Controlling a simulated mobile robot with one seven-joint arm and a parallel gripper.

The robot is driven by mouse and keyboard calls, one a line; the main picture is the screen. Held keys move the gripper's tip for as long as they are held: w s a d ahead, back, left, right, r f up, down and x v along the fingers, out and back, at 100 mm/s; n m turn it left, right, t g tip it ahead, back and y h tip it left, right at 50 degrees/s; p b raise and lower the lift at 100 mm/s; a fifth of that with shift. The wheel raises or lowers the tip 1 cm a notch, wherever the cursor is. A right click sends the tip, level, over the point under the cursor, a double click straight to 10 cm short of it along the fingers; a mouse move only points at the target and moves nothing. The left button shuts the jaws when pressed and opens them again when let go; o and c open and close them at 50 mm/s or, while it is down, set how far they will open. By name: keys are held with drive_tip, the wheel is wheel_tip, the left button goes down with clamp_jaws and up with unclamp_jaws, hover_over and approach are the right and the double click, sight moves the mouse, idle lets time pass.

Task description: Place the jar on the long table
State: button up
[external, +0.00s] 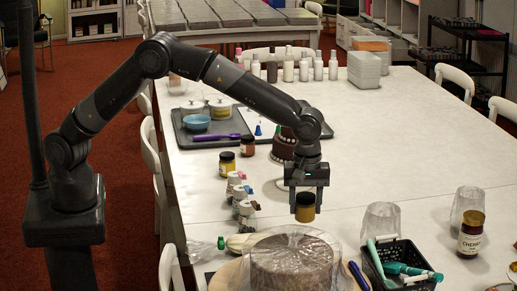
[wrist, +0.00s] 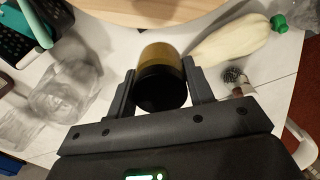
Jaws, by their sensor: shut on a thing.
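My gripper (external: 305,188) points down over the near part of the long white table (external: 350,130). It is shut on a small jar with a dark lid and a golden-brown body (external: 305,209). The jar appears to hang above the tabletop, just behind the wrapped cake; the exact gap is hard to tell. In the wrist view the jar (wrist: 160,65) sits between the two fingers (wrist: 160,88), its black lid towards me. Its label does not show.
A plastic-wrapped cake (external: 290,265) stands close by. A black basket (external: 400,268), clear plastic containers (external: 381,221) and a cherry jar (external: 470,234) are to the right. Small bottles (external: 244,212) and a yellow jar (external: 227,163) are left. The table's middle right is clear.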

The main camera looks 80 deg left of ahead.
drive_tip(key=shift+w+a+f, duration=0.1)
drive_tip(key=shift+w+f, duration=0.05)
drive_tip(key=shift+f, duration=0.3)
drive_tip(key=w+a+f, duration=0.4)
drive_tip(key=w+a, duration=0.1)
drive_tip(key=w+a+f, duration=0.2)
drive_tip(key=w+f, duration=0.1)
drive_tip(key=shift+w+a, duration=0.15)
drive_tip(key=shift+a, duration=0.15)
drive_tip(key=shift+w+f, duration=0.1)
drive_tip(key=shift+f, duration=1.95)
drive_tip(key=shift+f, duration=0.15)
drive_tip(key=o, duration=1)
